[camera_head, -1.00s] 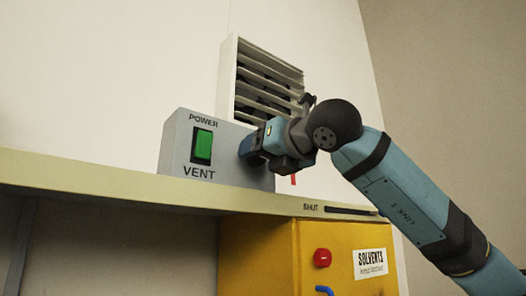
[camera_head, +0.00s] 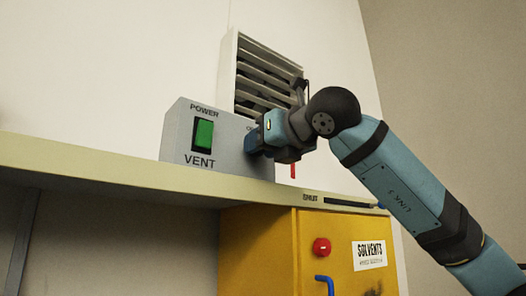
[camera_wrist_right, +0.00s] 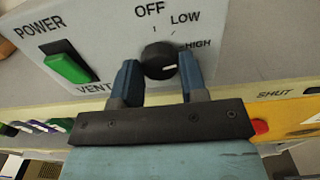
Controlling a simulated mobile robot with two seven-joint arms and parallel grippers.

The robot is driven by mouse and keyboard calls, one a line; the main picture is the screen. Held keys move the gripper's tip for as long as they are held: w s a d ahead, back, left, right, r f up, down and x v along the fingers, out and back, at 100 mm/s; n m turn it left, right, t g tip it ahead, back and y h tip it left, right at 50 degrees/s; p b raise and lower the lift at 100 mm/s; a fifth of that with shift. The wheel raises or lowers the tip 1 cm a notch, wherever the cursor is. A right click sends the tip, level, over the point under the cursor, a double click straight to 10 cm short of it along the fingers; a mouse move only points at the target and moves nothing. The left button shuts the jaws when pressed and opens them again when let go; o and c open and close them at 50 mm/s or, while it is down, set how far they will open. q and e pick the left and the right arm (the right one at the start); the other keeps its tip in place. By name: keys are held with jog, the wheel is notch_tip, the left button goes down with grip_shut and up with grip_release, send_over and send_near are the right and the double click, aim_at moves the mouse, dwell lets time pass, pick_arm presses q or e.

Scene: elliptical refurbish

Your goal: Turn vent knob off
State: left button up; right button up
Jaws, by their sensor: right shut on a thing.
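The vent control box (camera_head: 176,135) is grey and stands on a shelf in the head view. In the right wrist view, its dark round vent knob (camera_wrist_right: 156,56) sits below the OFF, LOW and HIGH labels. The knob's white mark points right, on the HIGH side and away from OFF. My right gripper (camera_wrist_right: 158,63) has its blue fingers on both sides of the knob, shut on it. In the head view, this gripper (camera_head: 253,141) hides the knob. My left gripper is not in view.
A green power switch (camera_head: 203,134) is on the box's left side. A slatted vent (camera_head: 262,72) is on the wall behind my right wrist. The shelf (camera_head: 90,168) runs below the box. A yellow solvents cabinet (camera_head: 258,260) with a red button (camera_head: 321,247) stands beneath.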

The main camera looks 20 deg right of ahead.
jog(key=shift+n+b, duration=1.2)
jog(key=shift+n, duration=6.6)
jog(key=o, duration=0.9)
jog(key=shift+s+d, duration=0.1)
